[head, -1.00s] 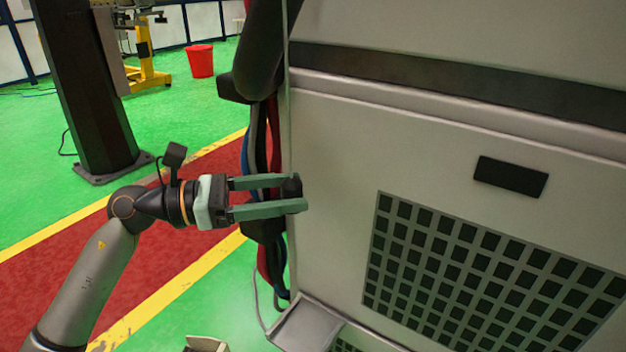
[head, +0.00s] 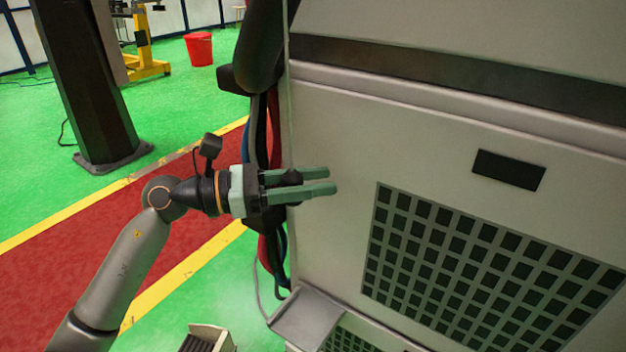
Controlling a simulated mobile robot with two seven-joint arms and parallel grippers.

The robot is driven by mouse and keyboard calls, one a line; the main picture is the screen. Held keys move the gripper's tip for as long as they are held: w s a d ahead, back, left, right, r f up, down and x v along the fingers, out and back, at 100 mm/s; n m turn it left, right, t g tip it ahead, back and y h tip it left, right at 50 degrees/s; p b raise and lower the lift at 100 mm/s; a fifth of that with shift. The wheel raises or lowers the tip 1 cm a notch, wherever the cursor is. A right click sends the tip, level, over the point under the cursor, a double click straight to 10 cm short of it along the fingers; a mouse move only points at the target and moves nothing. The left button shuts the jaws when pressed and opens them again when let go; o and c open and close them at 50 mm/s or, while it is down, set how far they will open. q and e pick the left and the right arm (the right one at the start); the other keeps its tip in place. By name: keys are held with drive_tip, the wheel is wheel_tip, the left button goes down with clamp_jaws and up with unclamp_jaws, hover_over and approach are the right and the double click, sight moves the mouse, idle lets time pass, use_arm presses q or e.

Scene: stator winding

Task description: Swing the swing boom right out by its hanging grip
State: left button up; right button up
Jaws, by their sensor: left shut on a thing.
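My left gripper (head: 318,182) reaches in from the left, its two green fingers level and pointing right, in front of the pale cabinet's left edge. It is shut on a small dark piece (head: 293,178), which looks like the hanging grip; the fingers cover most of it and their tips extend past it. A thick black arm (head: 262,45), possibly part of the swing boom, comes down from the top edge above the gripper. What joins it to the grip cannot be made out. My right gripper is not in view.
The pale cabinet (head: 420,130) with a vent grille fills the right side. Blue, red and black hoses (head: 262,130) hang along its left edge behind the gripper. A dark column (head: 88,90) stands at left, with a red bucket (head: 199,48) beyond. The floor between is clear.

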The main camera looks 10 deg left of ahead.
use_arm(q)
clamp_jaws()
idle(0.8)
